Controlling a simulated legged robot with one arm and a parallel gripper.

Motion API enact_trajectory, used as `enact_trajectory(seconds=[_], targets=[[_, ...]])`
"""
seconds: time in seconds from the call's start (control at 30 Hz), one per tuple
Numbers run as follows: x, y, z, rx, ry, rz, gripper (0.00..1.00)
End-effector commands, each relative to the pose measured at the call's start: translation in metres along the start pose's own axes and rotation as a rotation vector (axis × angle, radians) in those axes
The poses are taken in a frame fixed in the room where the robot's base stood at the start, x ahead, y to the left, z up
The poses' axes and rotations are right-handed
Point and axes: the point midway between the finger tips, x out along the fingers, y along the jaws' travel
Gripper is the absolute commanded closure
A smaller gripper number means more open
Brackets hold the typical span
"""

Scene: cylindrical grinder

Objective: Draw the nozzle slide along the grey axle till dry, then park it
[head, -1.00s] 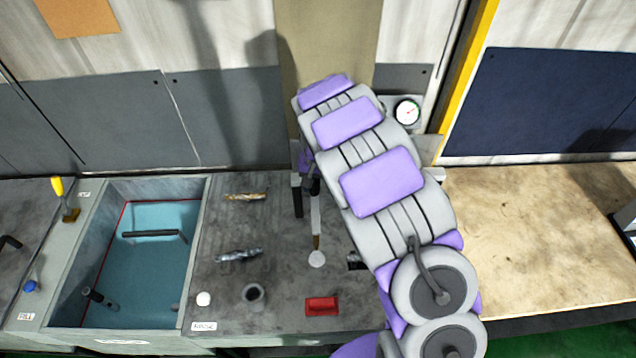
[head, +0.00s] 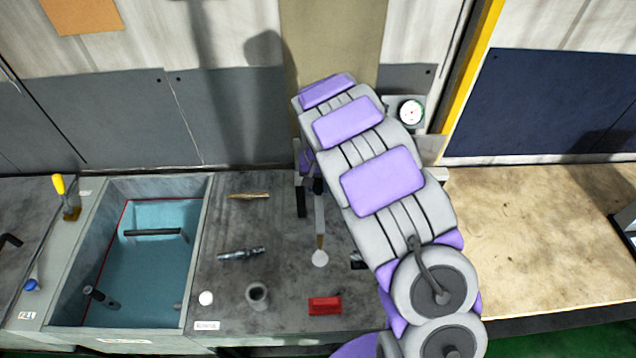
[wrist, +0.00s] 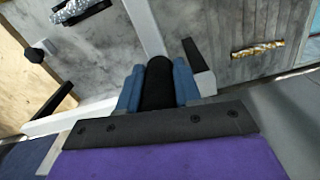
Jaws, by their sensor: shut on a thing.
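My gripper (wrist: 158,88), with blue fingers, is shut on a black cylindrical grip (wrist: 157,80); I take this to be the nozzle slide's handle. In the head view my arm hides most of the gripper, and a dark piece (head: 318,186) shows beside it. A pale bar (head: 320,212) with a brown tip runs forward from there to a white disc (head: 320,259). A shiny grey axle (head: 241,254) lies on the bench left of the bar. Another silvery piece (wrist: 80,10) shows at the wrist view's upper left, mostly hidden by my arm in the head view.
A gold-brown rod (head: 248,196) lies at the bench's back left. A grey cup (head: 257,296), white knob (head: 206,298) and red block (head: 325,305) stand at the front. A blue-lined tank (head: 150,262) is at left, a dial gauge (head: 411,112) behind my arm. The wooden table (head: 540,230) is clear.

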Motion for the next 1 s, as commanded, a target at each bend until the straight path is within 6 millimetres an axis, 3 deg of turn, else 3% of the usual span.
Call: enact_trajectory(seconds=[0.17,0.37,0.8,1.0], targets=[[-0.001,0.007,-0.003,0.002,0.007,-0.004,1.00],[0.000,0.046,-0.009,0.005,0.008,-0.005,1.00],[-0.001,0.197,-0.033,0.007,0.009,-0.006,1.00],[-0.002,0.252,-0.043,0.005,0.013,-0.002,1.00]])
